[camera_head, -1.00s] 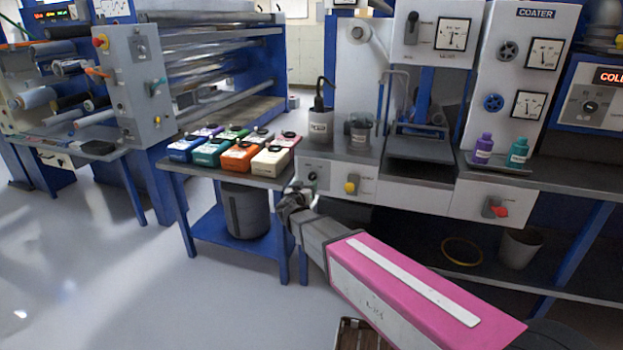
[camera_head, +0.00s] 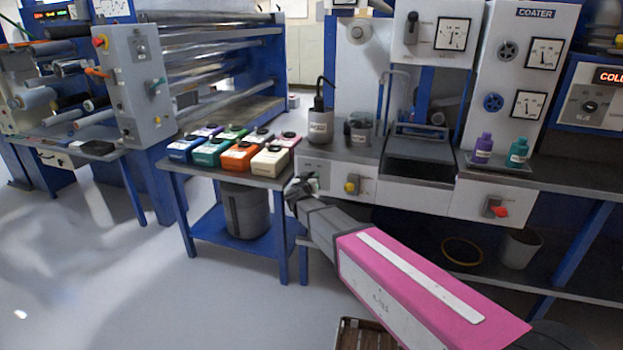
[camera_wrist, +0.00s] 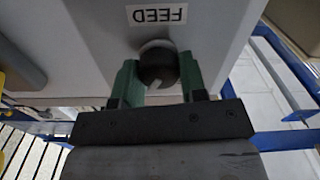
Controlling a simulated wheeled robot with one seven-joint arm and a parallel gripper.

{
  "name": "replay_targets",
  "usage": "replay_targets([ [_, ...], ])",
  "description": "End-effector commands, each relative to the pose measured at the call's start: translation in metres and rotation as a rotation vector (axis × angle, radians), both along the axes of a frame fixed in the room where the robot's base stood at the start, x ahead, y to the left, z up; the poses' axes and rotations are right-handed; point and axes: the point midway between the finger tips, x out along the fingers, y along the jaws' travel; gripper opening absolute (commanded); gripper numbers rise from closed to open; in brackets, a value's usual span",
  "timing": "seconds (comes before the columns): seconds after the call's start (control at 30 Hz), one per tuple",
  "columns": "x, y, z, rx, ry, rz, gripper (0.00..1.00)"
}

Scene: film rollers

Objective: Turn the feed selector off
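The feed selector is a round dark knob (camera_wrist: 159,66) with a pale pointer line, on a light grey panel. A FEED label (camera_wrist: 157,14) shows upside down beside it in the wrist view. My gripper (camera_wrist: 159,78) has its two green fingers on either side of the knob, very close to its sides. I cannot tell whether they press on it. The pointer line slants toward the lower right in the wrist view. In the head view my gripper (camera_head: 308,186) is at the left end of the bench front panel and mostly hides the selector.
A yellow knob (camera_head: 351,187) and a red-handled switch (camera_head: 496,209) are on the same bench front. Several coloured boxes stand on the blue side table (camera_head: 178,165) left of my gripper. A grey bin (camera_head: 246,210) stands below them.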

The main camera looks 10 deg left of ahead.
Motion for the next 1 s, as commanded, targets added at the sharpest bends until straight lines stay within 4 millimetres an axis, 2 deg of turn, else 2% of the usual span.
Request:
replay_targets([
  [0.47,-0.0001,0.0005,-0.0004,-0.072,0.007,0.000,0.16],
  [1.0,0.0002,0.0019,-0.0016,-0.524,0.043,-0.001,0.16],
])
